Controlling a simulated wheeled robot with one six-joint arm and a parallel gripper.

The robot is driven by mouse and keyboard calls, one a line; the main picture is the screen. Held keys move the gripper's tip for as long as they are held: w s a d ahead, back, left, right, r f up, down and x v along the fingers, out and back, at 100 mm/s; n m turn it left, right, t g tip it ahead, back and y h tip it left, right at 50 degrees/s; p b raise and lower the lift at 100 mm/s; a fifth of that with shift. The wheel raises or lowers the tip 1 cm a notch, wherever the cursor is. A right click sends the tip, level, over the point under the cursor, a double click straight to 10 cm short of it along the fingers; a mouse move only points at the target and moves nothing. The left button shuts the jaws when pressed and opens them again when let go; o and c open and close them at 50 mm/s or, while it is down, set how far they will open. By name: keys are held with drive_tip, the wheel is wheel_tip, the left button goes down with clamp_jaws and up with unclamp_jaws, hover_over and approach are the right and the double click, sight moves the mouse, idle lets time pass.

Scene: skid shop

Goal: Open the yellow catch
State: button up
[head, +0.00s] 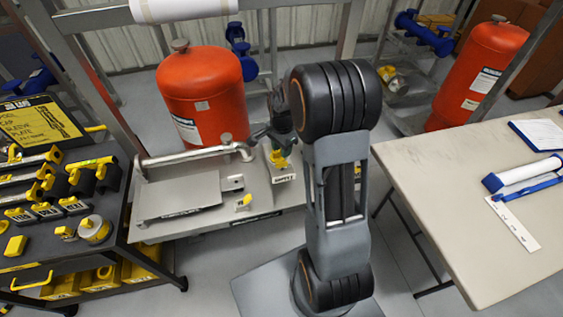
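A grey bench plate (150,232) holds a small yellow part (278,160) beside a white label that seems to read "SUPPLY", and a second small yellow piece (244,201) farther left and nearer. I cannot tell for certain which of these is the yellow catch. My gripper (272,148) is dark and small in view, just above or at the yellow part by the label. My arm hides some of its right side. Whether it touches the part, and whether its fingers are open or shut, does not show.
A silver pipe (195,155) runs above a flat grey plate (178,198) on the bench. An orange tank (200,90) stands behind. A black cart (115,200) with yellow-black tools is at left. A beige table (450,200) with papers is at right, with floor between.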

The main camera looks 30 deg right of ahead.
drive_tip(key=shift+r+n, duration=0.1)
drive_tip(key=shift+n, duration=0.7)
drive_tip(key=n, duration=0.4)
drive_tip(key=shift+r+n, duration=0.3)
drive_tip(key=shift+n, duration=0.1)
drive_tip(key=shift+r+n, duration=0.1)
drive_tip(key=shift+n, duration=0.9)
drive_tip(key=n, duration=0.4)
drive_tip(key=shift+r+p, duration=0.3)
drive_tip(key=shift+r, duration=0.1)
